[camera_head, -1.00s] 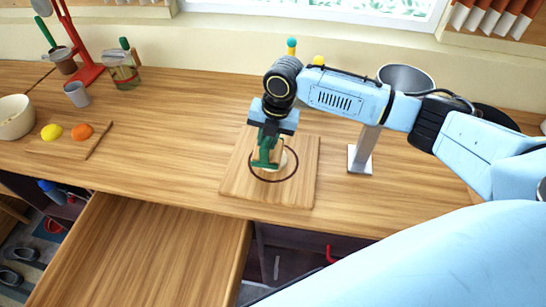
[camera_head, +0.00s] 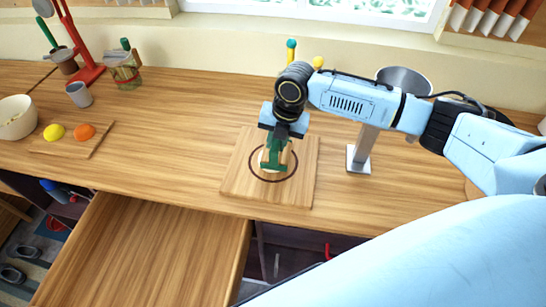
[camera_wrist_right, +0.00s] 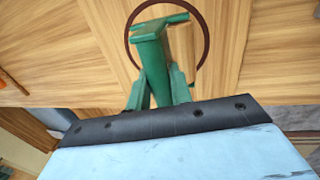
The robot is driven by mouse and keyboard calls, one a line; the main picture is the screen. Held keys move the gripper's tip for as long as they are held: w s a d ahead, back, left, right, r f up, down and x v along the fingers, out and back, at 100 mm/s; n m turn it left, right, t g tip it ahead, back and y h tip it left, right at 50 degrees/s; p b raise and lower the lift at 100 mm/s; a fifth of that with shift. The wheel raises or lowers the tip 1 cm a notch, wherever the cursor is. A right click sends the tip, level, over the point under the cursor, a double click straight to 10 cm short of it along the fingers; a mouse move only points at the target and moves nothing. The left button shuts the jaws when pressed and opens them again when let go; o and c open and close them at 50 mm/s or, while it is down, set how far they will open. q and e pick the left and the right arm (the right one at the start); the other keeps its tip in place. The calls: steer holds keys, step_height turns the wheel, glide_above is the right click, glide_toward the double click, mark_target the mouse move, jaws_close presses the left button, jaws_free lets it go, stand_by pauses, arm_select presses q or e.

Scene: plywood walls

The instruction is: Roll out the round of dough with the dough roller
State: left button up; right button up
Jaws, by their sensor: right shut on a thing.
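My right gripper (camera_head: 281,134) is over the wooden board and points down. It is shut on the green dough roller (camera_head: 274,160), whose crosspiece is low over the dark ring drawn on the board. The pale round of dough (camera_head: 264,157) shows only as a sliver beside the roller; the rest is hidden. I cannot tell whether the roller touches it. My left gripper is out of view.
The cutting board (camera_head: 240,181) lies near the counter's front edge, above an open drawer (camera_head: 150,250). A metal stand (camera_head: 362,155) is close on its right. A small board (camera_head: 88,149) with a lemon and an orange lies at left. The counter between is clear.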

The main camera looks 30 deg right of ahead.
steer(key=shift+w+a, duration=0.7)
steer(key=shift+a, duration=0.3)
steer(key=shift+d+r, duration=0.1)
steer(key=shift+d, duration=0.05)
